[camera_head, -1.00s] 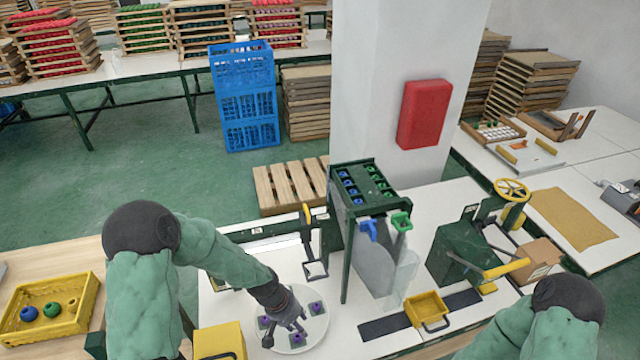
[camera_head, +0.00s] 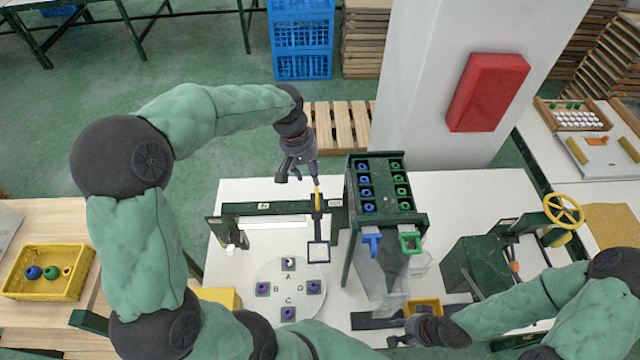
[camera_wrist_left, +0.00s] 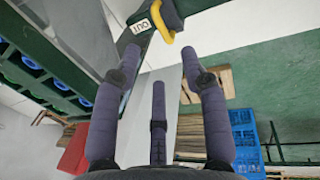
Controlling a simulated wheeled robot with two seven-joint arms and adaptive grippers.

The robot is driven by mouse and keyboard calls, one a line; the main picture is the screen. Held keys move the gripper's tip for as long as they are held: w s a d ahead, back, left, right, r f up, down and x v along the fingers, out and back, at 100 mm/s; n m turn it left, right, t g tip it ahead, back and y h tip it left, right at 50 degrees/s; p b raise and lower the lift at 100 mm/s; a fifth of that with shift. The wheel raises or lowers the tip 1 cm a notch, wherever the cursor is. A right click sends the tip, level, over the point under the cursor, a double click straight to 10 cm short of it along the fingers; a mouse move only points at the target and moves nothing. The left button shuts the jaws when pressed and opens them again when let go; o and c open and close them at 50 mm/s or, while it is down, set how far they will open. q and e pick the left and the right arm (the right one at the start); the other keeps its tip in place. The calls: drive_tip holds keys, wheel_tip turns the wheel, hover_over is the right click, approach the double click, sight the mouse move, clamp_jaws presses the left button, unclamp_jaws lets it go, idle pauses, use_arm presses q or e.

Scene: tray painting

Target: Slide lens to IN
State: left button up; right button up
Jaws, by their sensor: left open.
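The lens (camera_head: 318,253) is a square dark frame hanging from a green rail (camera_head: 290,207). Its yellow handle (camera_head: 317,197) sits near the rail's right end. In the left wrist view the yellow handle (camera_wrist_left: 162,22) is beside the label OUT (camera_wrist_left: 141,26), just beyond my fingertips. My left gripper (camera_head: 316,182) is open and empty, reaching down close above the handle; whether it touches cannot be told. In the left wrist view my left gripper (camera_wrist_left: 160,60) has its fingers spread. My right gripper (camera_head: 405,332) is by the yellow bin; its jaws are unclear.
A white disc (camera_head: 267,275) with several purple pieces lies below the lens. A green rack (camera_head: 350,230) with blue and green rings stands close right of the rail. The yellow bin (camera_head: 424,307) is at front right. A yellow tray (camera_head: 75,285) is at far left.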

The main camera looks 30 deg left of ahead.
sight(318, 194)
use_arm(q)
drive_tip(key=f, duration=0.3)
drive_tip(key=w+d+f, duration=0.1)
drive_tip(key=f, duration=0.4)
drive_tip(key=shift+w+d+f, duration=0.2)
drive_tip(key=shift+d+f, duration=0.05)
drive_tip(key=shift+f, duration=0.15)
clamp_jaws()
